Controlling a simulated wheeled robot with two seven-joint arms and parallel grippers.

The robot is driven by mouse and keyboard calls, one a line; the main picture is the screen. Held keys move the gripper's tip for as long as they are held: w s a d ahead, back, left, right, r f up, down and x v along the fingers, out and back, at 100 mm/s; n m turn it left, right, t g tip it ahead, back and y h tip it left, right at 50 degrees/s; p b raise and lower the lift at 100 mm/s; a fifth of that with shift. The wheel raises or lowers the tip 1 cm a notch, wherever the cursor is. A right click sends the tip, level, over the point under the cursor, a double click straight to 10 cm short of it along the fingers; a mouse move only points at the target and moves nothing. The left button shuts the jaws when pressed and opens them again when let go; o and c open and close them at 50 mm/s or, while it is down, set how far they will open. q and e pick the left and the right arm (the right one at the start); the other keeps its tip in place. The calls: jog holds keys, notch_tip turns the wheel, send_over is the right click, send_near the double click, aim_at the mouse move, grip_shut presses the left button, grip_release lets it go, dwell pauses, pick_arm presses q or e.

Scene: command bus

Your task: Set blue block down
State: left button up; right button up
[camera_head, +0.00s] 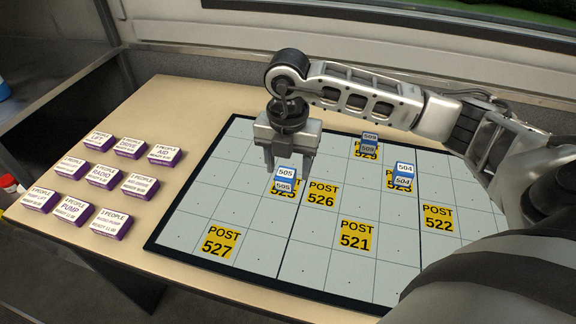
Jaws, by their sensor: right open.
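The blue block (284,180), marked 505 with a white label on top, stands on a yellow post tile on the gridded board (270,262). My right gripper (286,166) is open just above and behind this block, fingers pointing down. I cannot tell whether a fingertip touches it. Two more blue blocks stand on post tiles: 504 (404,175) to the right and 509 (369,143) at the back. The numbers of the tiles under the blocks are partly covered. My left gripper is not in view.
Purple-edged cards (101,177) with white tops lie in rows on the table left of the board. Bare yellow tiles POST 526 (321,194), 521 (356,235), 522 (437,218) and 527 (219,242) lie on the board. My right arm covers the board's right side.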

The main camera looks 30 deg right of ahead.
notch_tip(320, 180, up, 11)
dwell(0.3)
dwell(0.5)
